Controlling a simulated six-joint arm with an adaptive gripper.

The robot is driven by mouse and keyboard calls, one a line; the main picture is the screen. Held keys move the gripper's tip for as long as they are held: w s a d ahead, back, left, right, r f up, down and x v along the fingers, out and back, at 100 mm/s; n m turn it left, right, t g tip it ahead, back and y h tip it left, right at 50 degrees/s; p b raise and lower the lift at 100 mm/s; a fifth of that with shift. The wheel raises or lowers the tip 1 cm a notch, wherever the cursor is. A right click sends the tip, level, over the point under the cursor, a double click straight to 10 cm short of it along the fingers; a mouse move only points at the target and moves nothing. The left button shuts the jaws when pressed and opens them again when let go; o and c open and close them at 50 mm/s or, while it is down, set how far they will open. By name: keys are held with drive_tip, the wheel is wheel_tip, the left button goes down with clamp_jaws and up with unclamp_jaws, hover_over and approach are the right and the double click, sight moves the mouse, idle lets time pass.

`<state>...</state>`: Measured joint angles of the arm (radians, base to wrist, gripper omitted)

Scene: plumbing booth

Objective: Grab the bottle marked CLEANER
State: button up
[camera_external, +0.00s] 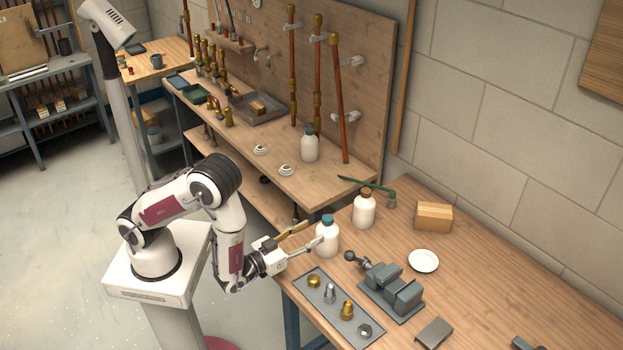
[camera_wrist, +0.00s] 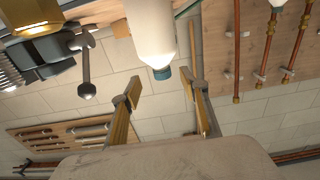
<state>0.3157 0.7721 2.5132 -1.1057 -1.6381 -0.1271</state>
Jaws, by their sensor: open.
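A white bottle with a teal cap (camera_external: 327,240) stands upright at the near left corner of the front workbench. My gripper (camera_external: 306,238) is open and empty, level with this bottle and just to its left. In the wrist view, which is upside down, the bottle (camera_wrist: 151,28) is ahead of the open fingers (camera_wrist: 165,84), roughly in line with the gap. A white bottle with a brown cap (camera_external: 364,211) stands behind it. A third white bottle with a dark cap (camera_external: 310,148) stands on the back bench. I cannot read a label on any of them.
On the front workbench (camera_external: 480,265), a grey tray of fittings (camera_external: 337,310) and a vise (camera_external: 393,292) lie close by. Copper pipes (camera_external: 292,75) hang on the back board.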

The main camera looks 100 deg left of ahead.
sight(324, 224)
drive_tip(key=shift+w+a, duration=0.1)
drive_tip(key=shift+x, duration=1.15)
drive_tip(key=shift+w+a, duration=0.15)
drive_tip(key=shift+x, duration=2.4)
drive_tip(key=shift+r, duration=0.15)
clamp_jaws()
